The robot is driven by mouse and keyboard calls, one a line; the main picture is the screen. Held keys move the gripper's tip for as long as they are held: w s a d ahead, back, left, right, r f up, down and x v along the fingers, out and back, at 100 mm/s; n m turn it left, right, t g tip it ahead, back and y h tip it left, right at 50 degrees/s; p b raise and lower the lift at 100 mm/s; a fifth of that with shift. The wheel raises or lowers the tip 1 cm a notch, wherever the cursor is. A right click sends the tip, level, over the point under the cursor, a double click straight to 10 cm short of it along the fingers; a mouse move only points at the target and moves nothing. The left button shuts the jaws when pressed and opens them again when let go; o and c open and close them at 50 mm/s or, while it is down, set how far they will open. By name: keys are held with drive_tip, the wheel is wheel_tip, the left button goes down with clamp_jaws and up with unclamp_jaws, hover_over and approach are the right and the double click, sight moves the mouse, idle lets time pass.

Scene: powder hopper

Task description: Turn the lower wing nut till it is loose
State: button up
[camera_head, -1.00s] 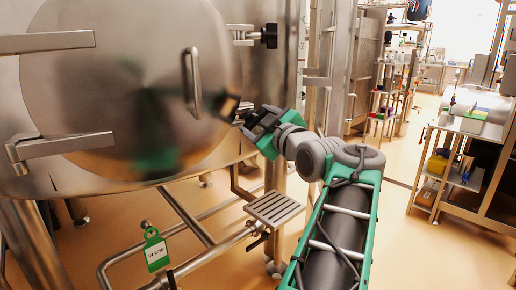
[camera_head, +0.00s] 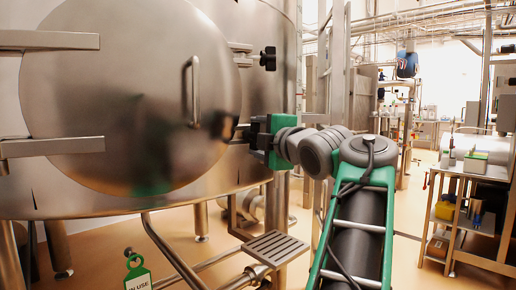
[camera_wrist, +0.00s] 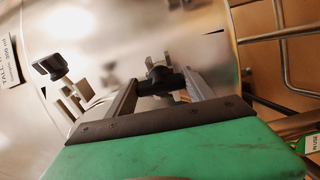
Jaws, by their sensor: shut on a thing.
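The round steel hopper door (camera_head: 120,80) is shut and has a vertical bar handle (camera_head: 195,90). The upper wing nut (camera_head: 268,58), black on a steel clamp, stands free at the door's right edge; it also shows in the wrist view (camera_wrist: 50,66). The lower wing nut (camera_wrist: 163,80) is black and sits between my two fingertips in the wrist view. My gripper (camera_head: 244,132) is shut on it at the door's lower right edge. In the head view my gripper mostly hides this nut. How loose it is cannot be told.
A steel step plate (camera_head: 270,248) and pipes lie below my gripper. A green "IN USE" tag (camera_head: 137,272) hangs at the lower left. A bench with trays (camera_head: 475,175) stands at the right, with open floor before it.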

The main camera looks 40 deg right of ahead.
drive_tip(key=shift+n+b, duration=0.3)
drive_tip(key=shift+n, duration=0.2)
drive_tip(key=o, duration=1.4)
drive_tip(key=shift+s, duration=0.1)
drive_tip(key=v, duration=0.7)
drive_tip(key=shift+s+a+p, duration=0.15)
drive_tip(key=shift+s+p, duration=0.15)
drive_tip(key=shift+p, duration=0.1)
